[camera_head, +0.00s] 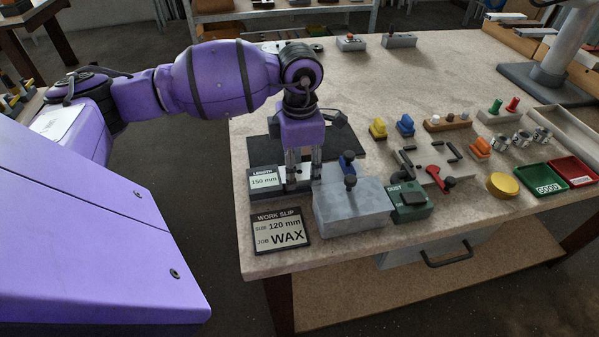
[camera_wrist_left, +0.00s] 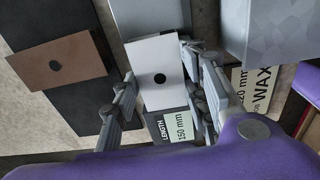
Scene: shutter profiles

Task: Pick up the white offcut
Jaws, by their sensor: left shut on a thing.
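The white offcut (camera_wrist_left: 152,58), a flat pale piece with a black dot, shows between the fingers of my left gripper in the left wrist view. My left gripper (camera_head: 303,187) points down at the left part of the bench, just behind the work slip, and is shut on the offcut. My right gripper is in neither view.
A grey block machine (camera_head: 350,208) stands close on the right of the gripper. The length display (camera_head: 264,180) reads 150 mm. The work slip (camera_head: 280,230) reads 120 mm, WAX. A brown piece (camera_wrist_left: 80,60) lies left of the offcut. The bench's back middle is clear.

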